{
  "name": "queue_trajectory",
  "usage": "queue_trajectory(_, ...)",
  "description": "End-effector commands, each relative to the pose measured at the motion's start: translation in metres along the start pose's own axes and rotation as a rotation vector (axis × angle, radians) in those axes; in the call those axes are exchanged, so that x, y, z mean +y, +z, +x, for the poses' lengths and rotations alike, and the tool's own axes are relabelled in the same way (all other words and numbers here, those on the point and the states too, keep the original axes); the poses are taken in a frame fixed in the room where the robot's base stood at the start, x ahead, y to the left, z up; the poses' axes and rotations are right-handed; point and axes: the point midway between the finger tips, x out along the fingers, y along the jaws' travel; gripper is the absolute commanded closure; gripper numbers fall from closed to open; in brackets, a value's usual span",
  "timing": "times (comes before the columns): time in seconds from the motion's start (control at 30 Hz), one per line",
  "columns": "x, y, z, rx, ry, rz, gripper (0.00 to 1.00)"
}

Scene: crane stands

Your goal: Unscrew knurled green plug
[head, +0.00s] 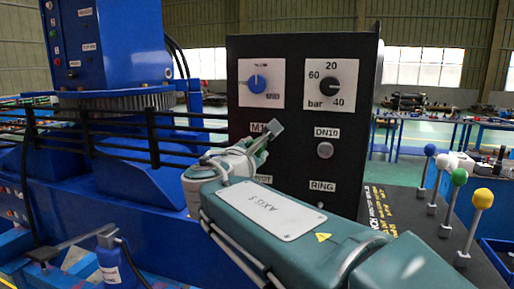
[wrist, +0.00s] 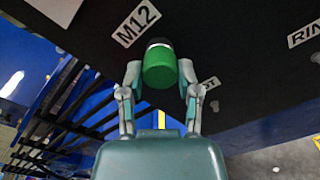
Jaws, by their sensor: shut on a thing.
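The green plug (wrist: 160,68) shows in the wrist view below the M12 label (wrist: 136,23), with a dark band at its far end against the black panel. My gripper (wrist: 160,78) has one finger on each side of it and is shut on it. In the head view my gripper (head: 250,150) is at the lower left of the black panel (head: 290,125), by the partly covered M12 label. My arm and gripper hide most of the plug there. I cannot tell whether its thread is still in the panel.
The panel carries a blue knob (head: 257,83), a black bar dial (head: 331,86) and a round metal fitting (head: 325,150) under the DN10 label. Levers with coloured balls (head: 459,177) stand at the right. Black rails (head: 150,135) and blue machinery are at the left.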

Motion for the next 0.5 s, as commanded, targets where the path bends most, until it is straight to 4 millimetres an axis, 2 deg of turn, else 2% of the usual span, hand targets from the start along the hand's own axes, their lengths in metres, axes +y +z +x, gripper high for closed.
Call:
queue_trajectory(0.33,-0.0001,-0.0004,-0.0002,0.001,0.000,-0.037,1.00)
queue_trajectory(0.5,-0.0001,-0.0004,-0.0003,0.001,0.000,-0.212,1.00)
